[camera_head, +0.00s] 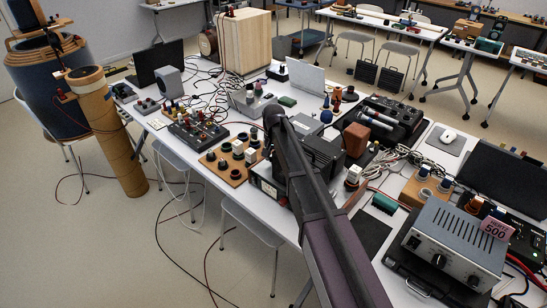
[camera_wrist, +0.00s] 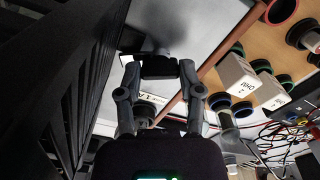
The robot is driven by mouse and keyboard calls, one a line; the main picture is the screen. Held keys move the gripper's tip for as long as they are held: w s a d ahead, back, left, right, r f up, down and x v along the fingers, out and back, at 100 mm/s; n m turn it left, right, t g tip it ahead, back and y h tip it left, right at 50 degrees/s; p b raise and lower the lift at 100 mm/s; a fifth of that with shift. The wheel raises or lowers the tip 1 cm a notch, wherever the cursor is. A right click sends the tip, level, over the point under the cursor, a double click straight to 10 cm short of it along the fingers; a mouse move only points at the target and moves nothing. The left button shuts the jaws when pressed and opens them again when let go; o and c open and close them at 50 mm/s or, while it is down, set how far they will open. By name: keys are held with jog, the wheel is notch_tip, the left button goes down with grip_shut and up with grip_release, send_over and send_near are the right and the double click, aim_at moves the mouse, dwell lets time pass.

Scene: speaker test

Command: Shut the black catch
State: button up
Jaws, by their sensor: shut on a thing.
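In the wrist view my gripper (camera_wrist: 159,72) has its two fingers closed in on a small dark piece (camera_wrist: 158,64) between the fingertips. It may be the black catch; its shape and how far it is turned are too dark to tell. A grey-white surface lies behind it. In the head view my arm crosses the middle of the table, and it hides the gripper and whatever is at its tip.
A tall black slatted case (camera_wrist: 60,75) stands close left of my gripper in the wrist view. To the right is a wooden board (camera_wrist: 210,82) with round sockets and a white labelled block (camera_wrist: 236,74). The white table (camera_head: 205,172) is crowded with instruments and cables.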

jog(key=m, duration=0.5)
jog(key=shift+m, duration=0.4)
jog(key=shift+a, duration=0.1)
jog(key=o, duration=1.1)
jog(key=shift+o, duration=0.2)
jog(key=shift+n, duration=0.4)
